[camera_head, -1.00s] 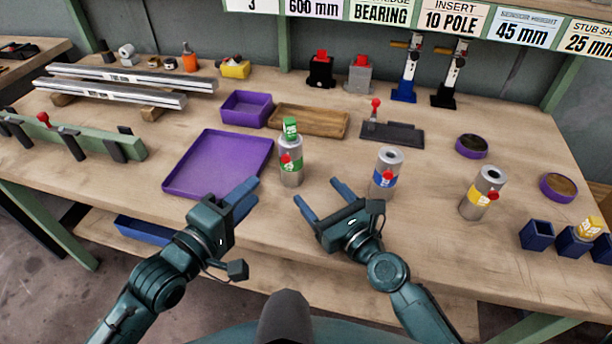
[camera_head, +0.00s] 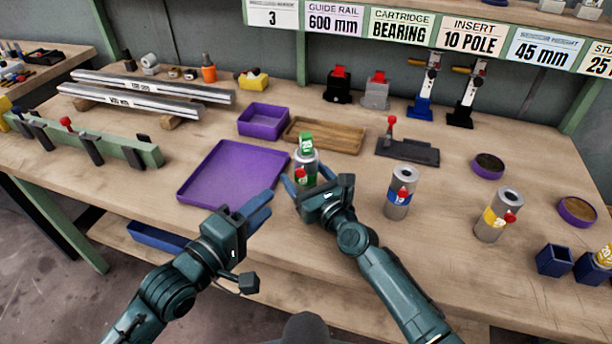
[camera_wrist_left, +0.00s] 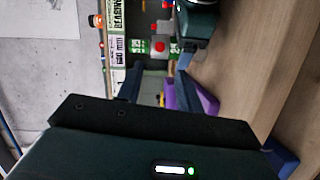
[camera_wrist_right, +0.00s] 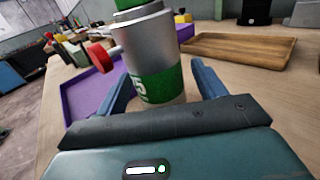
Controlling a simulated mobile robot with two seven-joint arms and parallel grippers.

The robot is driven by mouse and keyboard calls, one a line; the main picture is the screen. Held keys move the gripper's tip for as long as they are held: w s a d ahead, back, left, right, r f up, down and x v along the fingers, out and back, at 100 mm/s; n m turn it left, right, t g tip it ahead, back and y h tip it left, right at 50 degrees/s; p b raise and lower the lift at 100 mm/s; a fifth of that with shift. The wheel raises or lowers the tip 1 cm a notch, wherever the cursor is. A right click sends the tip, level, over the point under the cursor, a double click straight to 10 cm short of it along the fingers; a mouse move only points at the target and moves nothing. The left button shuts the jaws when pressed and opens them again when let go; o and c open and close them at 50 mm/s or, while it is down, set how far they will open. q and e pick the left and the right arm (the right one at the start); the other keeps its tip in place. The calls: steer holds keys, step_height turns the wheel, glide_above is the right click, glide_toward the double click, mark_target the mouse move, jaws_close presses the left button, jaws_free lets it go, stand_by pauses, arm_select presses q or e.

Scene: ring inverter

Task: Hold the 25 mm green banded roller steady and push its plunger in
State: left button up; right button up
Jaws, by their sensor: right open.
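The green banded roller (camera_head: 306,158) stands upright on the bench, a silver cylinder with a green band and a red side knob (camera_head: 300,174). Its green plunger (camera_head: 306,142) sticks up from the top. My right gripper (camera_head: 312,186) is open, low at the roller's near side. In the right wrist view the roller (camera_wrist_right: 151,50) stands between its spread fingers, with no clear grip on it. My left gripper (camera_head: 262,206) is open and empty, to the left and nearer the front edge. The left wrist view shows the roller (camera_wrist_left: 160,46) beyond its fingers.
A purple tray (camera_head: 195,199) lies left of the roller, with a wooden tray (camera_head: 345,147) behind it. A blue banded roller (camera_head: 402,192) and a yellow banded roller (camera_head: 497,216) stand to the right. Bare bench lies in front of the blue one.

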steer(key=shift+c, duration=0.3)
arm_select(q)
steer(key=shift+c, duration=0.2)
arm_select(e)
steer(key=c, duration=1.3)
arm_select(q)
steer(key=shift+d, duration=0.1)
steer(key=shift+c, duration=0.7)
steer(key=s+d+r+n+h, duration=0.1)
steer(key=s+n, duration=0.1)
steer(key=s+d+r+n+h, duration=0.1)
steer(key=d+r+n+h, duration=0.1)
steer(key=shift+s+d+r+t, duration=0.2)
steer(key=shift+s+d+t, duration=0.1)
steer(key=shift+s+t, duration=0.1)
jaws_close()
steer(key=shift+s+a+f+n+t+y, duration=0.4)
steer(key=shift+n+y, duration=1)
steer(key=shift+n, duration=1.9)
steer(key=shift+s+a+f+n+t+y, duration=0.1)
steer(key=shift+s+f+n+t+y, duration=0.75)
steer(key=shift+n, duration=2.45)
steer(key=shift+s+a+f+n+g+y, duration=0.2)
steer(key=shift+f+n+y, duration=0.55)
steer(key=shift+n+y, duration=1.9)
